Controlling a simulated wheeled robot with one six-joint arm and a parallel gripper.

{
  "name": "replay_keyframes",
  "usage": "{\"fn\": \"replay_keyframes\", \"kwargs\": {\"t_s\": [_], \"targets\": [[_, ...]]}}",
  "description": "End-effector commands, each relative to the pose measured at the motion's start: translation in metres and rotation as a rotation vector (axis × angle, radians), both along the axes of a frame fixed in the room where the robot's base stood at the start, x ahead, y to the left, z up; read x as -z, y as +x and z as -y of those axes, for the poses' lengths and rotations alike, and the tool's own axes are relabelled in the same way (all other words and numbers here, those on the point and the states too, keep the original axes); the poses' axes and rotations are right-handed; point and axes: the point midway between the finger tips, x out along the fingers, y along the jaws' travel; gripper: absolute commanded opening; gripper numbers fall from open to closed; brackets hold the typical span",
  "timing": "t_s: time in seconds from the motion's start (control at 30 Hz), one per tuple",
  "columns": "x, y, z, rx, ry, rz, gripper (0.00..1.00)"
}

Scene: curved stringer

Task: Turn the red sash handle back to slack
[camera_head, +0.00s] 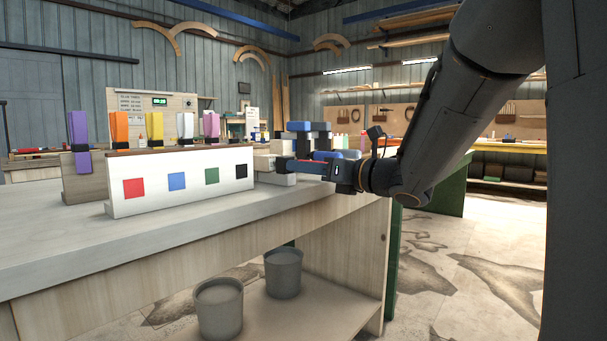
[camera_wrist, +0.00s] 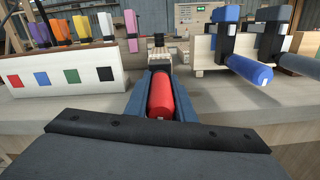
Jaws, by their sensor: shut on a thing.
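The red sash handle (camera_wrist: 160,93) lies between the two blue-grey fingers of my gripper (camera_wrist: 159,97) in the wrist view. My gripper is shut on it, with a finger along each side. The handle points toward the wrist camera, and a pale block with dark hardware stands just beyond it. In the head view my gripper (camera_head: 312,168) reaches left over the bench end to the clamps. The red handle is mostly hidden there by the fingers. How far the handle is turned cannot be told.
A blue-handled clamp (camera_wrist: 250,69) and a grey-handled clamp (camera_wrist: 300,64) stand close on the right. A white box with coloured squares (camera_head: 182,183) stands on the bench (camera_head: 60,238), with several coloured clamps behind it. Two grey buckets (camera_head: 218,308) sit below.

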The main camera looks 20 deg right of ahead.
Motion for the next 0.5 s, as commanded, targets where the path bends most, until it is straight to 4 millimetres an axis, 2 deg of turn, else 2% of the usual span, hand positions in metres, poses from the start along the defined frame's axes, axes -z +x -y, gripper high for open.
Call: {"fn": "replay_keyframes", "kwargs": {"t_s": [0.37,0.4,0.47,0.5], "targets": [[0.0021,-0.0004,-0.0002,-0.001,-0.003,-0.003,0.0],[0.0022,-0.0004,-0.0003,-0.001,-0.003,-0.003,0.29],[0.0019,-0.0004,-0.0002,-0.001,-0.003,-0.003,0.39],[0.0016,-0.0003,-0.0002,-0.001,-0.003,-0.002,0.41]]}}
